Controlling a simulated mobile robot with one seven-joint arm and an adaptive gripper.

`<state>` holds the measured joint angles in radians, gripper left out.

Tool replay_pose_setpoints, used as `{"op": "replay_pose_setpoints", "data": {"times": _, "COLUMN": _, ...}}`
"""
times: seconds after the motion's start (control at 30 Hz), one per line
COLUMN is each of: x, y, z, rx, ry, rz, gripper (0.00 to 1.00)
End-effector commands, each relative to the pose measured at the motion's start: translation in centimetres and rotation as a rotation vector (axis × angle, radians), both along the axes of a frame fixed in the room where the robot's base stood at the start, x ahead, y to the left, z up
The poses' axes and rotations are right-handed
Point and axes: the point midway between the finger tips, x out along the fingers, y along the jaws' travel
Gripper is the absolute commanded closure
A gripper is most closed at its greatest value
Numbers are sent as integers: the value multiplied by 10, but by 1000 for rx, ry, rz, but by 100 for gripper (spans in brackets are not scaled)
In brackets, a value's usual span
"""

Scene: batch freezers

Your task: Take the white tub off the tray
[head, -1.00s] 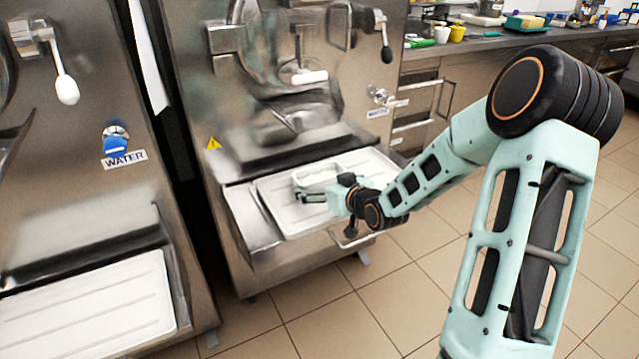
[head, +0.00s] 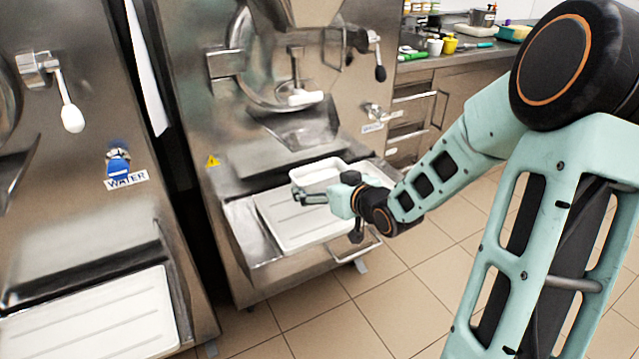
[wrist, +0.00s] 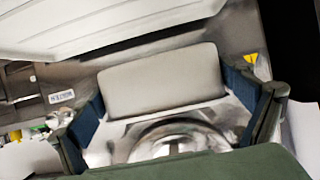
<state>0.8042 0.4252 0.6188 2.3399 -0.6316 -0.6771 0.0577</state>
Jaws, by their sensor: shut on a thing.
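The white tub (head: 318,171) is a shallow, open, rounded rectangular container. My gripper (head: 306,196) is at its near side, with its fingers shut on the tub. In the head view the tub shows above and behind the fingers, roughly level and appearing raised above the tray. The white grooved tray (head: 290,228) lies on the steel shelf under the freezer's outlet. My fingers and wrist cover part of the tub's near side. In the wrist view my gripper's two fingers (wrist: 165,120) show on either side of a pale rounded surface, which I cannot identify surely.
The batch freezer (head: 285,130) with its outlet and lever stands just behind the tub. A second freezer (head: 60,210) with another white tray (head: 90,318) is at left. A counter (head: 470,58) with cups is at back right. Tiled floor is clear in front.

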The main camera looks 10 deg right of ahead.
Motion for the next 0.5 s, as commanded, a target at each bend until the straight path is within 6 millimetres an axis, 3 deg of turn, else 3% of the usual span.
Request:
{"op": "replay_pose_setpoints", "data": {"times": 0.03, "x": -17, "y": -1, "z": 11, "rx": -3, "ry": 2, "rz": -2, "gripper": 37}}
{"op": "replay_pose_setpoints", "data": {"times": 0.23, "x": -67, "y": 0, "z": 33, "rx": -3, "ry": 2, "rz": -2, "gripper": 37}}
{"op": "replay_pose_setpoints", "data": {"times": 0.3, "x": -66, "y": 0, "z": 25, "rx": 0, "ry": -8, "rz": 1, "gripper": 37}}
{"op": "replay_pose_setpoints", "data": {"times": 0.5, "x": -73, "y": 0, "z": 31, "rx": 4, "ry": -13, "rz": 4, "gripper": 37}}
